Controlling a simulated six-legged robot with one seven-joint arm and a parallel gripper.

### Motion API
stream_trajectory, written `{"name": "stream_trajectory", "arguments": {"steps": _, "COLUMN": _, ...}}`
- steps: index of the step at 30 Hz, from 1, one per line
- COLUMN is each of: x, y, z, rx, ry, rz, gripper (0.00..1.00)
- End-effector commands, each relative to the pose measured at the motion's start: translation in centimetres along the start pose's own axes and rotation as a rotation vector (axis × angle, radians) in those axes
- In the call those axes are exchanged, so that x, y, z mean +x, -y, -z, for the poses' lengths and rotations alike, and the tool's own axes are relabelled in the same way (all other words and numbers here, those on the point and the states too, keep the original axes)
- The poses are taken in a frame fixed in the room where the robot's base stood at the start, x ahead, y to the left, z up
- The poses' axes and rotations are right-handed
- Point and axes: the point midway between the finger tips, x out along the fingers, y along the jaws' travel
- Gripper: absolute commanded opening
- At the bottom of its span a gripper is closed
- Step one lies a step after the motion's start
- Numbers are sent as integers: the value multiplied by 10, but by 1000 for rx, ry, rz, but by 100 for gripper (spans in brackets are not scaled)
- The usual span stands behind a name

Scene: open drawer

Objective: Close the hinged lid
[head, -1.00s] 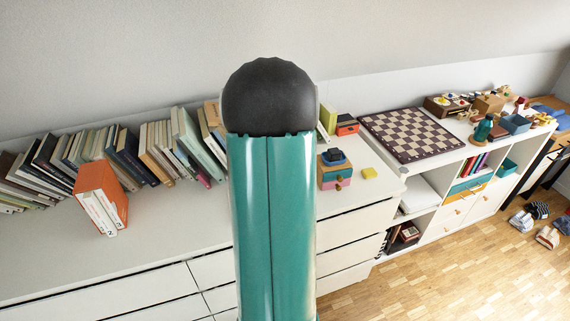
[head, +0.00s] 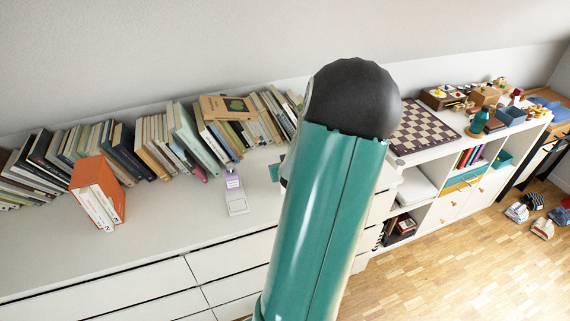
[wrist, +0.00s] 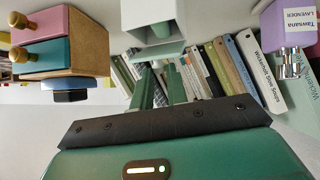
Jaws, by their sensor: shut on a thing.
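Small pink and teal drawers (wrist: 45,42) are close by. Books (head: 180,140) line the wall. An orange book box (head: 97,190) stands left. The dresser top's left front is clear.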

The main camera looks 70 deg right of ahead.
Motion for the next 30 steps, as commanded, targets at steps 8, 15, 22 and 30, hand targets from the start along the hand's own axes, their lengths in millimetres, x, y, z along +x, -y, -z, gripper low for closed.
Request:
{"name": "stream_trajectory", "arguments": {"steps": 8, "x": -1, "y": 0, "z": -18, "rx": 51, "ry": -177, "rz": 10, "gripper": 0}}
{"name": "stream_trajectory", "arguments": {"steps": 15, "x": 0, "y": 1, "z": -32, "rx": 99, "ry": -354, "rz": 16, "gripper": 0}}
{"name": "stream_trajectory", "arguments": {"steps": 22, "x": 2, "y": 0, "z": -40, "rx": 128, "ry": -468, "rz": 18, "gripper": 0}}
{"name": "stream_trajectory", "arguments": {"steps": 30, "x": 2, "y": 0, "z": -43, "rx": 141, "ry": -522, "rz": 18, "gripper": 0}}
